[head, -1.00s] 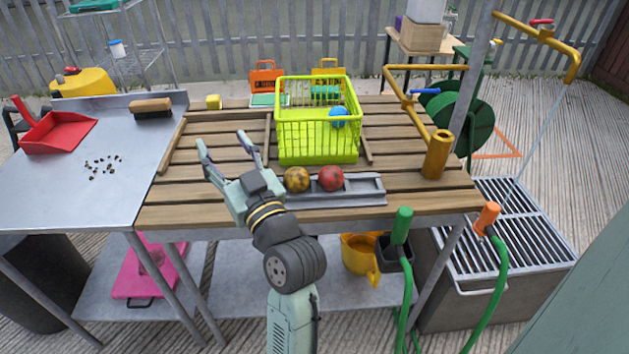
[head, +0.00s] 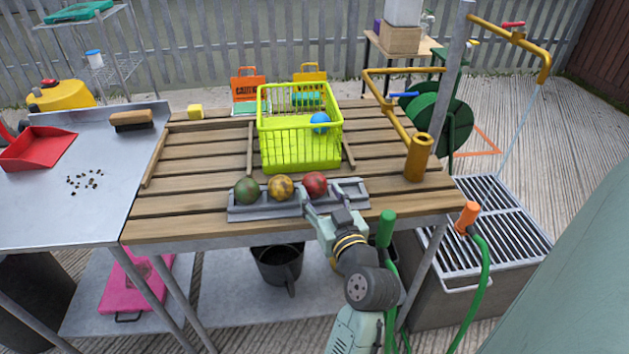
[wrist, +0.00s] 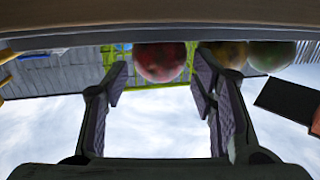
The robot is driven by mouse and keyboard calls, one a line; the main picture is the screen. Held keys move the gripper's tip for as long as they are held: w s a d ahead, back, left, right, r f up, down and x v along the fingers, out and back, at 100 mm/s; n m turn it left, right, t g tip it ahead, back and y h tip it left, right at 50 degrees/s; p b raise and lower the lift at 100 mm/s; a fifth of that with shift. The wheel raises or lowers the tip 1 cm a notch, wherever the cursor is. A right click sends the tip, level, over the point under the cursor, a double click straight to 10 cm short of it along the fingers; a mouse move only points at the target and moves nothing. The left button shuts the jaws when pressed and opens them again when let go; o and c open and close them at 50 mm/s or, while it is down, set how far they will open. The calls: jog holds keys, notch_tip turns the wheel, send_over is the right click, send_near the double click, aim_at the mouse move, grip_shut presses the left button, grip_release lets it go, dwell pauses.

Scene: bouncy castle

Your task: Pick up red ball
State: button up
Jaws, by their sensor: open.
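The red ball (head: 315,184) rests in a grey metal tray (head: 240,213) at the front of the slatted table, at the right end of a row of balls. My gripper (head: 333,194) is open and empty at the tray's right part, just in front of and right of the red ball. In the wrist view the red ball (wrist: 160,62) shows beyond the gap between the open fingers (wrist: 160,84). The fingers are not closed on it, and I cannot tell whether one touches it.
A yellow mottled ball (head: 280,187) and a green ball (head: 246,190) sit left of the red one in the tray. Behind stands a lime basket (head: 300,150) with a blue ball (head: 320,120). A yellow pipe post (head: 418,158) stands at right.

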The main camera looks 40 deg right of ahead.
aim_at(319, 189)
jog(key=shift+p+x, duration=0.35)
jog(key=shift+x, duration=1.4)
jog(key=c, duration=0.5)
jog(key=shift+c, duration=0.2)
jog(key=shift+r, duration=0.2)
